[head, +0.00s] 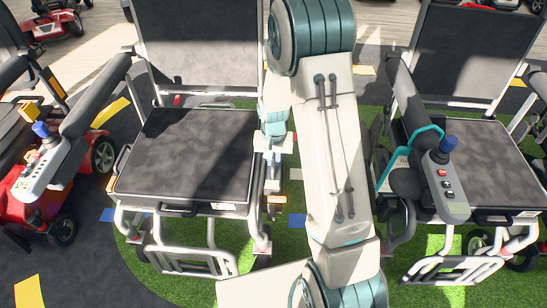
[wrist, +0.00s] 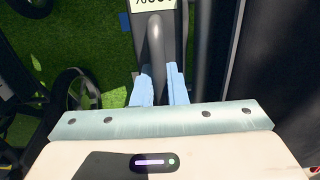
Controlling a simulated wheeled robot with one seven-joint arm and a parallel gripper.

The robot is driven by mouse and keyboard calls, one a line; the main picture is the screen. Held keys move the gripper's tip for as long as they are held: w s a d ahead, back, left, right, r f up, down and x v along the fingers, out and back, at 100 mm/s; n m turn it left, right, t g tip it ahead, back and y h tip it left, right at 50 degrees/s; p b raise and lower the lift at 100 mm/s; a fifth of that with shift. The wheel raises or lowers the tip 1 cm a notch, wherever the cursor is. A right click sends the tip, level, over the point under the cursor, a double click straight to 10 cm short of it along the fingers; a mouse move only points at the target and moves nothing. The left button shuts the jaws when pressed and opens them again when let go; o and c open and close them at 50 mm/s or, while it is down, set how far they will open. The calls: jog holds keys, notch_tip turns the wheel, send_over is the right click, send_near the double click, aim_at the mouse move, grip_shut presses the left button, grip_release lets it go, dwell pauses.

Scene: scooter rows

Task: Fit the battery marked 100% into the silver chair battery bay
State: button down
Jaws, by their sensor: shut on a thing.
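My gripper (wrist: 159,85) is shut on the grey handle of a battery (wrist: 155,38) in the wrist view. A pale label on the battery is cut off by the top edge; the part that shows reads as an upside-down percent sign and zeros, so the full number cannot be read. In the head view my gripper (head: 272,166) points down beside the right side of a silver-framed chair (head: 185,150) with a dark seat. The battery is hard to make out there. I cannot pick out the chair's battery bay.
Another chair with teal trim (head: 460,160) and a joystick armrest stands on the right. A red scooter (head: 35,195) is at the left. Green turf (head: 300,235) lies between the chairs. In the wrist view a dark wheel (wrist: 72,110) is on the left and a pale frame tube on the right.

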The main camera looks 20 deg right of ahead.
jog(key=shift+f+b, duration=0.95)
jog(key=shift+f, duration=0.65)
dwell(0.6)
jog(key=c, duration=1.4)
grip_release()
jog(key=shift+o, duration=0.2)
notch_tip(320, 180, up, 14)
jog(key=p, duration=0.4)
jog(key=shift+f, duration=0.1)
